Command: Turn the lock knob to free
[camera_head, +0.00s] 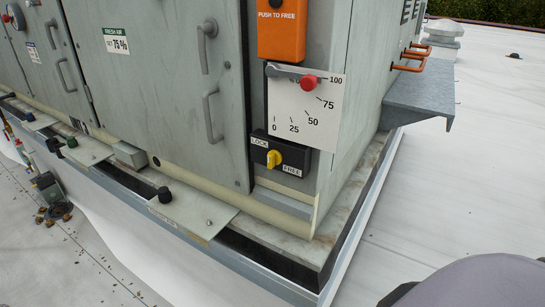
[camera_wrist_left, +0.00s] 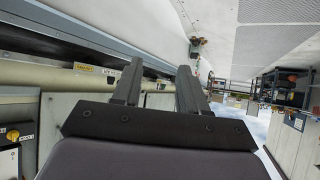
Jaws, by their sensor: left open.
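The lock knob (camera_head: 274,158) is a small yellow handle on a black plate (camera_head: 280,149) marked LOCK at upper left and FREE at lower right. It sits low on the grey cabinet's corner post. Which mark it points to is hard to tell at this size. In the left wrist view the yellow knob (camera_wrist_left: 13,134) shows at the far left edge. My left gripper (camera_wrist_left: 160,67) is open, with nothing between its fingers, and well to the side of the knob. It is not seen in the head view. My right gripper is in neither view.
Above the knob are a white scale plate (camera_head: 315,112) with a red-knobbed lever (camera_head: 308,82) near 100 and an orange PUSH TO FREE panel (camera_head: 283,28). Door handles (camera_head: 212,115) project left of it. A grey shelf (camera_head: 420,95) juts out right. The white roof is open.

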